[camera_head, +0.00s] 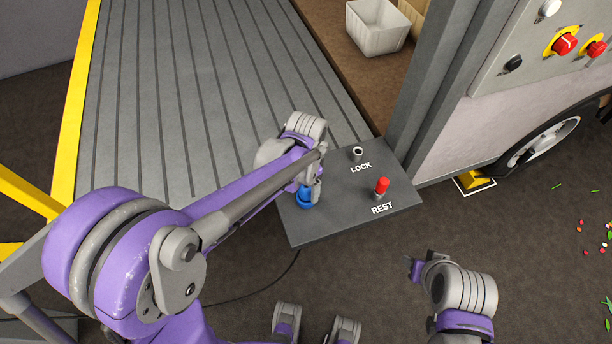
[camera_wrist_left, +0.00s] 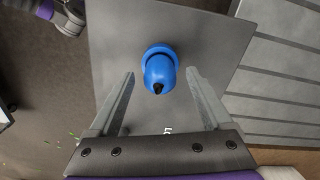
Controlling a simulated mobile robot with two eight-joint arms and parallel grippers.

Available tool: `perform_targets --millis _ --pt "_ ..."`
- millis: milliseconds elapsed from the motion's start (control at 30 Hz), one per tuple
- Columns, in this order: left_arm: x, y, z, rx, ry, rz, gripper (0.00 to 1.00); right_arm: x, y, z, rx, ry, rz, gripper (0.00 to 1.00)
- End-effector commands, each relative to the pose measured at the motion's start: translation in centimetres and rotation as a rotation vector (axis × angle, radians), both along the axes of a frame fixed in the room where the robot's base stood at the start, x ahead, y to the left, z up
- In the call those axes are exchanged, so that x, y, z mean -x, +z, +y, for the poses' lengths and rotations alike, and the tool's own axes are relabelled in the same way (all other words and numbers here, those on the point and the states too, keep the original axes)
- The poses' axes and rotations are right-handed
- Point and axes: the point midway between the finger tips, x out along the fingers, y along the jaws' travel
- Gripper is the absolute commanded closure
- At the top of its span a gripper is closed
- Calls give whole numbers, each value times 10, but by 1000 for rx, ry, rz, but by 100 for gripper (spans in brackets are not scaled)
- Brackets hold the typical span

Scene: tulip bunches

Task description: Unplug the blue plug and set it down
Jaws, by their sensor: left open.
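The blue plug (camera_head: 304,197) stands at the left side of a grey panel marked LOCK and REST (camera_head: 333,219). My left gripper (camera_head: 312,185) is over it and partly hides it. In the left wrist view the blue plug (camera_wrist_left: 159,70) sits between the tips of my open left gripper (camera_wrist_left: 160,74), with a gap on each side. A red-topped post (camera_head: 381,187) stands by REST and a grey post with a dark top (camera_head: 357,153) by LOCK. My right gripper (camera_head: 416,268) is low at the right, apart from the panel; its jaws are unclear.
A grooved grey ramp (camera_head: 200,90) lies behind the panel, with a yellow edge (camera_head: 80,100) at left. A dark cable (camera_head: 262,288) runs over the floor. A white bin (camera_head: 377,27) is at the back. A wheel (camera_head: 548,140) and knobbed control panel (camera_head: 540,50) are at right.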

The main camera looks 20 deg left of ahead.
Motion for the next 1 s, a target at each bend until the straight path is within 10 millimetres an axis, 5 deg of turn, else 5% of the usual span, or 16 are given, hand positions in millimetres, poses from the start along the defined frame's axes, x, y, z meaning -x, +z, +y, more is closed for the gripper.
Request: perform_targets --millis 500,900,1000 --pt "0 -19 0 0 1 -1 17 0 -2 0 0 0 1 50" --pt "0 -19 0 0 1 -1 89 0 -2 0 0 0 1 50" --pt "0 -19 0 0 1 -1 100 0 -2 0 0 0 1 50"
